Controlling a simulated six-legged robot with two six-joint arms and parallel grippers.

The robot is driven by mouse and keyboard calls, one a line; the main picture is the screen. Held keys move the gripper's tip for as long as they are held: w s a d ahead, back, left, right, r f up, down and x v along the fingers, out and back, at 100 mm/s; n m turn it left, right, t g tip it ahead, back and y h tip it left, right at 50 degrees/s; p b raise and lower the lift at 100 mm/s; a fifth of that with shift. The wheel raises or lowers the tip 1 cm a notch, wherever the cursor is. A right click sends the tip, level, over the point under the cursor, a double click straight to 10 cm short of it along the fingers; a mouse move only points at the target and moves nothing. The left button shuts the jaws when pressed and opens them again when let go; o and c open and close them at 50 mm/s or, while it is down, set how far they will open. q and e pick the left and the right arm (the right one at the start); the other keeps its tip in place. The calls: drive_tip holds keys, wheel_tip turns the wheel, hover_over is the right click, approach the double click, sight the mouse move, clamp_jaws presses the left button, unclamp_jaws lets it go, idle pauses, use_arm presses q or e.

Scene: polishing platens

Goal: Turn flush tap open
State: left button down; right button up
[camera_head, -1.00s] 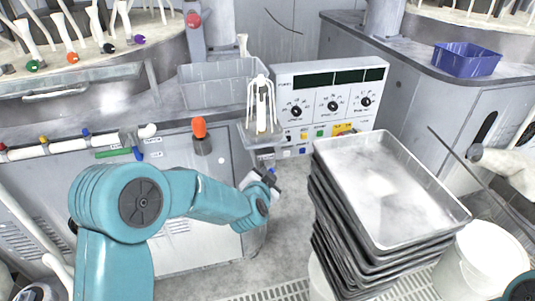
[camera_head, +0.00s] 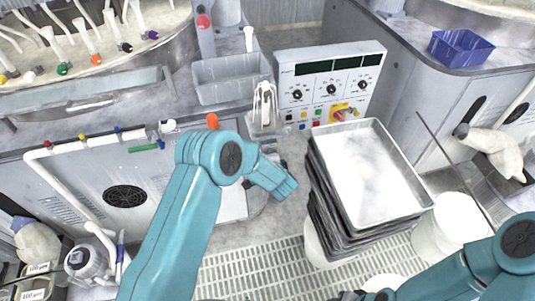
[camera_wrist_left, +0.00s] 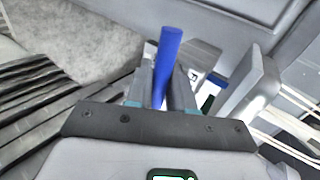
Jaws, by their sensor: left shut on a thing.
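A blue lever handle (camera_wrist_left: 168,50) stands between the fingers of my left gripper (camera_wrist_left: 160,75) in the left wrist view. The gripper is shut on it, and the lever's top sticks out past the fingertips. I take it for the flush tap's handle; the valve body and the lever's lower end are hidden. In the head view my left forearm reaches below the small holder with white hooks (camera_head: 264,108), and the arm hides the fingers and the lever. My right arm enters at the bottom right; only a dark bit of its gripper (camera_head: 370,296) shows at the bottom edge.
A stack of metal trays (camera_head: 370,172) stands right of my left arm. A control panel (camera_head: 328,85) with knobs is behind. A white bucket (camera_head: 447,222) stands right of the trays. A pipe with small colored taps (camera_head: 90,141) runs along the left cabinet. Grated floor is in front.

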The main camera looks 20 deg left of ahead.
use_arm(q)
drive_tip(key=shift+p, duration=0.35)
drive_tip(key=shift+m, duration=0.3)
drive_tip(key=c, duration=1.1)
unclamp_jaws()
drive_tip(key=shift+c, duration=0.2)
drive_tip(key=shift+s+d+r, duration=0.1)
drive_tip(key=b+v, duration=0.1)
drive_tip(key=v, duration=1.5)
drive_tip(key=shift+d, duration=0.25)
